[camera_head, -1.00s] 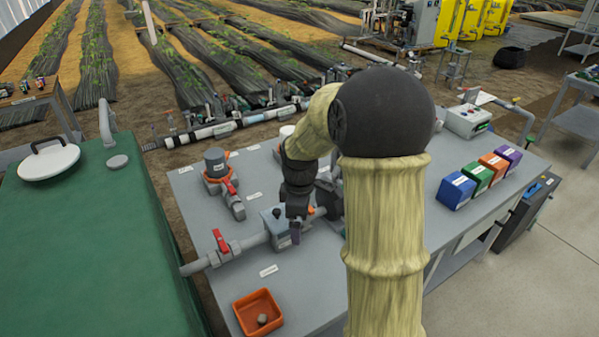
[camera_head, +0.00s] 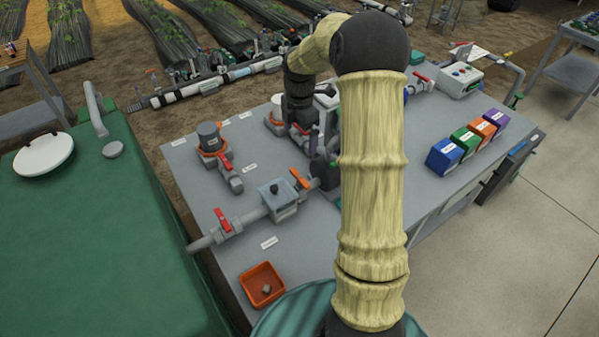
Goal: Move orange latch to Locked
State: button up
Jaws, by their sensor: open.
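An orange lever-like part (camera_head: 299,178) sits on the pipe just right of a grey box with a dark knob (camera_head: 278,197). Another orange part (camera_head: 275,119), around the base of a white-topped fitting, shows just left of my gripper. I cannot tell for sure which of these is the orange latch, and no Locked marking is readable. My gripper (camera_head: 303,138) points down over the grey bench (camera_head: 330,240), behind the orange lever and apart from it. It is open; its fingertips are small and partly lost among the dark fittings.
Red-handled valves (camera_head: 222,220) and a grey-capped fitting (camera_head: 209,138) stand at left. An orange tray (camera_head: 262,285) is at the front. Blue (camera_head: 445,156), green, orange and purple boxes line the right side. A green tank (camera_head: 90,230) borders the bench. My arm hides the bench's middle.

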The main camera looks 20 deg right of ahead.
aim_at(300, 177)
notch_tip(300, 177, down, 17)
jog(key=p, duration=0.3)
jog(key=shift+r, duration=0.1)
jog(key=shift+c, duration=0.4)
jog(key=c, duration=0.7)
